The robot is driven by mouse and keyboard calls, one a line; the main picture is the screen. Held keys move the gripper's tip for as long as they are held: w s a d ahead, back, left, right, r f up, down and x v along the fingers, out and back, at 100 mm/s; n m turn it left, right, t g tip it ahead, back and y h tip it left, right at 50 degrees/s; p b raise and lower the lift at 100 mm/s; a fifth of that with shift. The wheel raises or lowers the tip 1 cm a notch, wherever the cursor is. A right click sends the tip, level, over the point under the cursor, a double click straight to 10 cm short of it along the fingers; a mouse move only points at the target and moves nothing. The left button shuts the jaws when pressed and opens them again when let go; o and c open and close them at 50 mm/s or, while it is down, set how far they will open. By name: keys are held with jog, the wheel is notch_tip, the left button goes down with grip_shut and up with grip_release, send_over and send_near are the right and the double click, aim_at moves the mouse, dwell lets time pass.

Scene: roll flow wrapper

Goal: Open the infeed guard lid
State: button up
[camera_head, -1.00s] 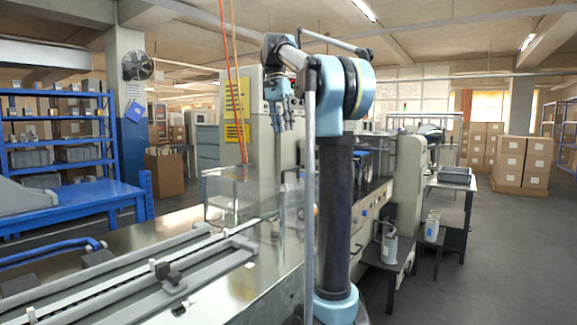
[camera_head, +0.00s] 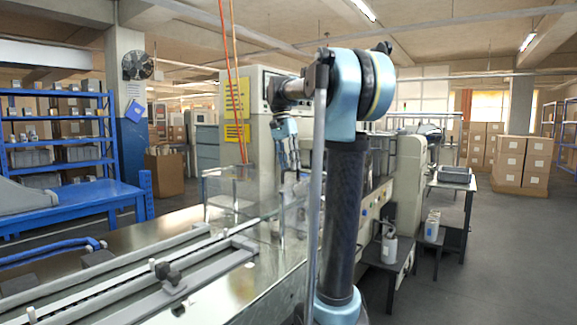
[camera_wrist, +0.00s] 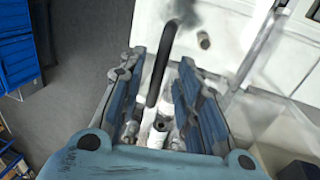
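The clear infeed guard (camera_head: 225,188) stands over the near end of the machine in the head view, left of my arm. Its see-through panels make the lid's edges hard to tell, and my arm covers part of its right side. My gripper (camera_head: 292,168) hangs pointing down at the guard's right part. In the wrist view my gripper (camera_wrist: 160,66) is open, its two blue fingers apart. A dark bar (camera_wrist: 159,68) shows between the fingers; I cannot tell whether it is the lid's handle or whether anything touches it.
The infeed conveyor (camera_head: 140,280) runs at the lower left. The cream machine body (camera_head: 409,180) stands behind and right of my arm. A white bottle (camera_head: 389,247) sits on a low stand. Open floor (camera_head: 490,270) lies at the right.

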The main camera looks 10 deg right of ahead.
grip_shut()
